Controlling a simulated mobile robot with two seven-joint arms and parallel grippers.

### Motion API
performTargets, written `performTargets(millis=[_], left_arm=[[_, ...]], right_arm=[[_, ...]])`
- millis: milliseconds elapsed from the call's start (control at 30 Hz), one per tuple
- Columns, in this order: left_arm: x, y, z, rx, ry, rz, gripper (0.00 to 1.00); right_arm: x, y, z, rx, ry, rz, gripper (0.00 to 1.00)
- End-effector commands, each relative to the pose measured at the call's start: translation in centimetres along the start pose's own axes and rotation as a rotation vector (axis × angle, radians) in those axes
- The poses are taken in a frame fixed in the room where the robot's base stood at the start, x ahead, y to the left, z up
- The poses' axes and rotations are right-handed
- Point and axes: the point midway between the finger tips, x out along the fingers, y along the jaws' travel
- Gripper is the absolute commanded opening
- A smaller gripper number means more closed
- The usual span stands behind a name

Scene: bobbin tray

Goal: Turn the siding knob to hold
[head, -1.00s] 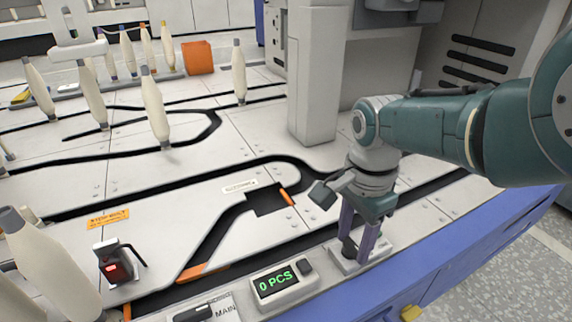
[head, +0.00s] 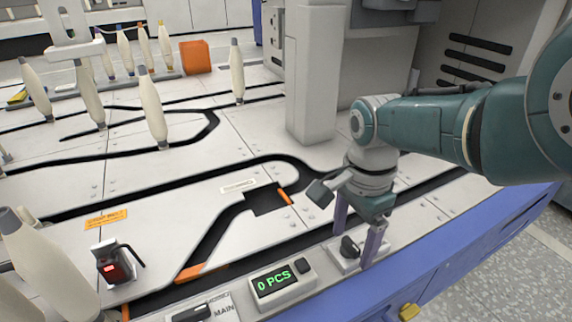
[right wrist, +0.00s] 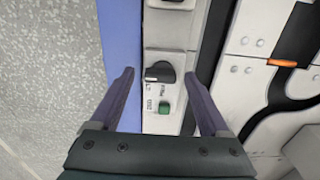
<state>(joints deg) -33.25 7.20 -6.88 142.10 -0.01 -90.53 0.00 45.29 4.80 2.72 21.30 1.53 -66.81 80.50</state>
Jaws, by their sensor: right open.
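The siding knob (head: 349,246) is a black knob on a small white panel (head: 340,262) near the table's blue front edge. In the right wrist view the knob (right wrist: 160,72) sits ahead of the fingers, with its narrow end toward the left. Small labels and a green button (right wrist: 165,108) are beside it; the lettering is too small to read surely. My right gripper (head: 351,250) is open, with one purple finger on each side of the knob. In the right wrist view both fingers (right wrist: 160,82) stand apart from the knob. My left gripper is not in view.
A counter reading 0 PCS (head: 281,283) stands left of the knob panel. A second black knob (head: 190,313) is beside a MAIN label. A device with a red light (head: 115,264) and several cream bobbins (head: 151,110) stand left. A grey post (head: 316,80) rises behind.

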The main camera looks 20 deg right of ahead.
Motion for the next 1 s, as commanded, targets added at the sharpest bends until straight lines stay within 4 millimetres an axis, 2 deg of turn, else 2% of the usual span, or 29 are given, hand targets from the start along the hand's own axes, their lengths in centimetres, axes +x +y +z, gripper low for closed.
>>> performTargets(millis=[267,367,700,800,1000], left_arm=[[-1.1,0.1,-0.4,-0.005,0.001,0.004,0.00],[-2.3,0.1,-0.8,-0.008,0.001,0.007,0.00],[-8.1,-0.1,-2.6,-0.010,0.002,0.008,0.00],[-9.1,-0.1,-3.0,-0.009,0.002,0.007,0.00],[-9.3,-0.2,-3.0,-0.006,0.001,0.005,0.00]], right_arm=[[-1.2,0.0,0.0,-0.001,-0.001,-0.001,0.80],[-2.5,0.0,0.1,-0.001,-0.001,-0.001,0.80],[-8.6,0.0,0.0,0.000,-0.001,0.000,0.80],[-9.7,0.0,0.0,0.000,-0.001,0.000,0.80],[-10.0,0.0,0.0,0.000,0.000,0.000,0.80]])
